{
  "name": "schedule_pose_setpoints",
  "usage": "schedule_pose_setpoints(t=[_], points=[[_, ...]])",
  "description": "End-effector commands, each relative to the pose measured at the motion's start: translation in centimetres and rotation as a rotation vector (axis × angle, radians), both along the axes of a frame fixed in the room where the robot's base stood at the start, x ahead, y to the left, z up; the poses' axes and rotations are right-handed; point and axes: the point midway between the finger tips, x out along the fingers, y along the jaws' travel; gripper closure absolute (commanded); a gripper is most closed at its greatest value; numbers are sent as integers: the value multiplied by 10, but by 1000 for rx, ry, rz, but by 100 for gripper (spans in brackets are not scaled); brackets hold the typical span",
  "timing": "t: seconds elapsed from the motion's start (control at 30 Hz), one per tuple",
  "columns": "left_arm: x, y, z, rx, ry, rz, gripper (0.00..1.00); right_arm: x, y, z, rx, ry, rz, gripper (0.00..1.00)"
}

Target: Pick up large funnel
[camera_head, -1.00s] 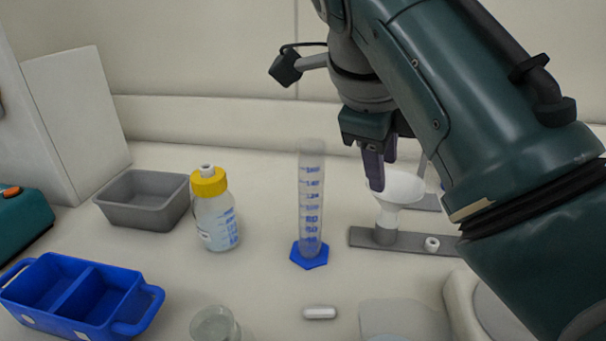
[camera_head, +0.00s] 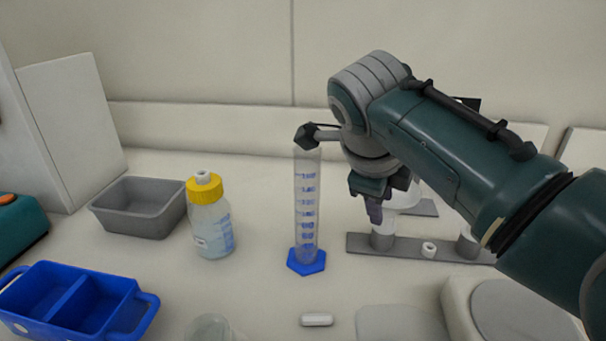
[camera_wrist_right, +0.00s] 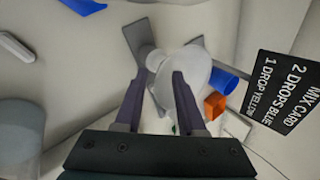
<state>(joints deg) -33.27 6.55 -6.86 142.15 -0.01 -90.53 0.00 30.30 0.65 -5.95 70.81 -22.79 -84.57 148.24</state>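The large white funnel (camera_head: 408,199) stands in a grey rack (camera_head: 362,245) at the right of the bench. In the head view my right gripper hides much of it. In the right wrist view the funnel's pale cone (camera_wrist_right: 198,68) lies just beyond the fingertips, its narrower end towards the rack (camera_wrist_right: 138,38). My right gripper (camera_head: 374,212) points down at the funnel. In the right wrist view its two fingers (camera_wrist_right: 155,80) are apart, with no object clearly clamped between them. Whether a finger touches the funnel I cannot tell. My left gripper is not in view.
A tall graduated cylinder (camera_head: 307,205) with a blue base stands close left of my right gripper. A yellow-capped bottle (camera_head: 211,228), grey tray (camera_head: 135,222) and blue bin (camera_head: 62,291) are further left. A white stir bar (camera_head: 317,319) lies in front. A black card (camera_wrist_right: 282,98) shows in the wrist view.

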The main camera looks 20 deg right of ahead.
Motion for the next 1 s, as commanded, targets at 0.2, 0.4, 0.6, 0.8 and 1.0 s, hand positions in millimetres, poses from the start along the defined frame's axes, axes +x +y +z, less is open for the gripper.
schedule_pose_setpoints(t=[0.2, 0.4, 0.6, 0.8, 1.0], points=[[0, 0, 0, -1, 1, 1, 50, 0, 0, 0, 0, 0, 0, 85], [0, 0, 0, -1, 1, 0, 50, 0, 0, 0, 0, 0, 1, 100], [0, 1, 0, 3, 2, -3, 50, 0, 0, 0, 1, 1, 1, 100], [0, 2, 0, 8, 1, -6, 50, 0, 1, 0, 1, 1, 1, 100], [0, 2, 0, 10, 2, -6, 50, 0, 1, 0, 1, 2, 2, 100]])
